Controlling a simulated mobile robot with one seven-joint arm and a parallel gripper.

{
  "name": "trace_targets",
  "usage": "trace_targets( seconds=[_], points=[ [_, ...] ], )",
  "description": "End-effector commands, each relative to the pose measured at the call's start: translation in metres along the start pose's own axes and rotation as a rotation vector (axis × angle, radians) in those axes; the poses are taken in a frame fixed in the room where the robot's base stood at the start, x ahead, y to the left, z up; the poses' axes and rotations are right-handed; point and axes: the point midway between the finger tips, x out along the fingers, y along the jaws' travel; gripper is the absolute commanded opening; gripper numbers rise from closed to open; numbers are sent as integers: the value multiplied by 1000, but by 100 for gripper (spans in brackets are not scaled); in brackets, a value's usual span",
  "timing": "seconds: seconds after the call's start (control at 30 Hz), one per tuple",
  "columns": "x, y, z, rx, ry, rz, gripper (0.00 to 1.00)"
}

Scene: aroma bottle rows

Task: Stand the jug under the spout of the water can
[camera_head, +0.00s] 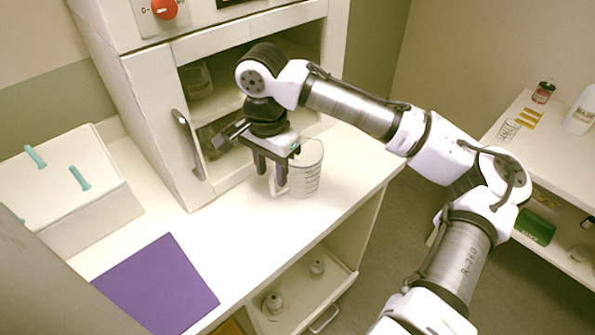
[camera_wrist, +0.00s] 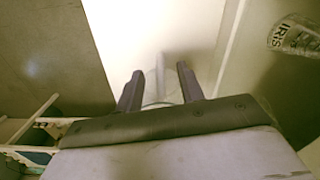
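The jug (camera_head: 306,168) is clear, with dark markings and a handle on its left side. It stands upright on the white counter in front of the open cabinet. My gripper (camera_head: 271,176) points down just left of the jug, at its handle side. In the wrist view my gripper (camera_wrist: 160,76) has its two fingers apart, with a faint clear shape, seemingly the jug (camera_wrist: 172,88), between and beyond them. Whether a finger touches the handle cannot be told. I cannot make out a water can with a spout in either view.
The open cabinet (camera_head: 155,95) rises behind my gripper, its door handle at the left. A clear glass marked IRIS (camera_wrist: 295,36) shows in the wrist view. A purple mat (camera_head: 157,284) and a white box (camera_head: 65,190) lie left. The front counter between is clear.

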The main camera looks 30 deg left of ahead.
Motion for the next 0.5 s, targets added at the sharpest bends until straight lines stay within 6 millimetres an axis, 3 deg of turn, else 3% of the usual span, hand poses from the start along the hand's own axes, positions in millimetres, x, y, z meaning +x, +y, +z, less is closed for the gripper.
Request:
trace_targets(
  seconds=[0.2,0.5],
  points=[
    [30,1,-1,0,-1,2,38],
    [38,0,-1,-1,0,1,38]
  ],
)
